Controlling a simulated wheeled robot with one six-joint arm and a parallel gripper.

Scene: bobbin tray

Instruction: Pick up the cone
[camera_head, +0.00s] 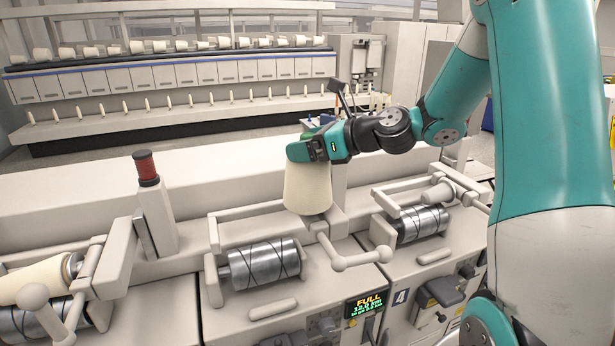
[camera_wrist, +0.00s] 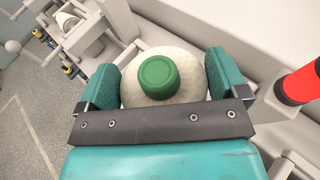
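The cone (camera_head: 307,190) is a cream yarn package, upright, in the middle of the head view. Its wide end is down, over the middle winding unit; I cannot tell whether its base touches the machine. In the wrist view the cone (camera_wrist: 188,92) shows from its top, with a green cap (camera_wrist: 158,76). My gripper (camera_head: 303,150) is at the cone's upper end, with teal fingers on either side. In the wrist view my gripper (camera_wrist: 165,80) has both fingers against the cone's sides, with no clear gap. It looks shut on it.
An empty metal drum (camera_head: 262,264) lies in the middle unit, above a display (camera_head: 369,303) reading FULL. Another cream package (camera_head: 42,280) lies at far left. A second bare drum (camera_head: 423,224) is right.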

